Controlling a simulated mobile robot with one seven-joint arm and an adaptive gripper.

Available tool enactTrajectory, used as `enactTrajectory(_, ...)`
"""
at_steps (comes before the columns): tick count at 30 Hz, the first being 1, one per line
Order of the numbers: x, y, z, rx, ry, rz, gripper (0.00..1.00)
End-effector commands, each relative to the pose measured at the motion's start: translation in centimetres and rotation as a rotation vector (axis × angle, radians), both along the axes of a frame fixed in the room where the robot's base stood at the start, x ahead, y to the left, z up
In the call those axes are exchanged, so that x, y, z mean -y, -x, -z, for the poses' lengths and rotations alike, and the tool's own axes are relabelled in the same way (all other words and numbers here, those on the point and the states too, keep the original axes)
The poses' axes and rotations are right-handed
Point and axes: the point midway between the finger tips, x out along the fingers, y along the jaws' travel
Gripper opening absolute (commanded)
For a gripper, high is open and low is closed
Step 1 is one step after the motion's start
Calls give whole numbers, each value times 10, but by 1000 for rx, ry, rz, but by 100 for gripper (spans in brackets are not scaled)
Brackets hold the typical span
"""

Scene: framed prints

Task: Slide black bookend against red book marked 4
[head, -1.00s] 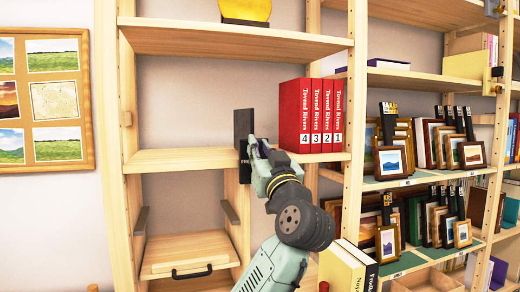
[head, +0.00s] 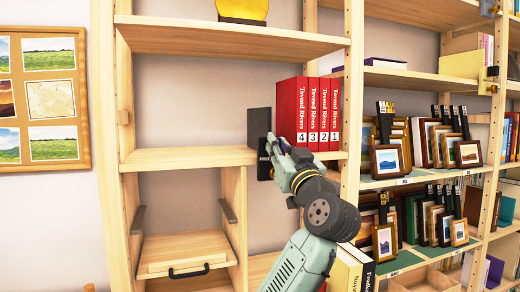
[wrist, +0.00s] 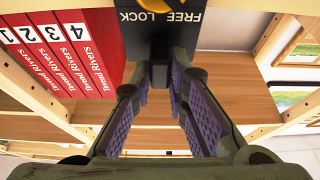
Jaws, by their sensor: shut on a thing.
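The black bookend (head: 259,128) stands upright on the shelf, just left of the red book marked 4 (head: 291,115). In the wrist view the bookend (wrist: 185,22) shows white "FREE LOCK" lettering, with the red book marked 4 (wrist: 78,55) to its left.
The wooden shelf (head: 185,158) is bare to the left. Framed prints (head: 390,160) fill the rack at right.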

Motion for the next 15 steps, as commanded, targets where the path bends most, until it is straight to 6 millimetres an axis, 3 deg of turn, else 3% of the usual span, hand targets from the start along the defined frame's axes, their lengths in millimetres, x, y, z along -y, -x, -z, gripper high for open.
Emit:
enactTrajectory(1,17,-5,1,-2,-1,9,0)
enactTrajectory(6,55,-18,0,-2,0,6,0)
enactTrajectory(10,72,-23,0,-1,-1,4,0)
enactTrajectory(15,76,-24,-1,0,-3,1,0)
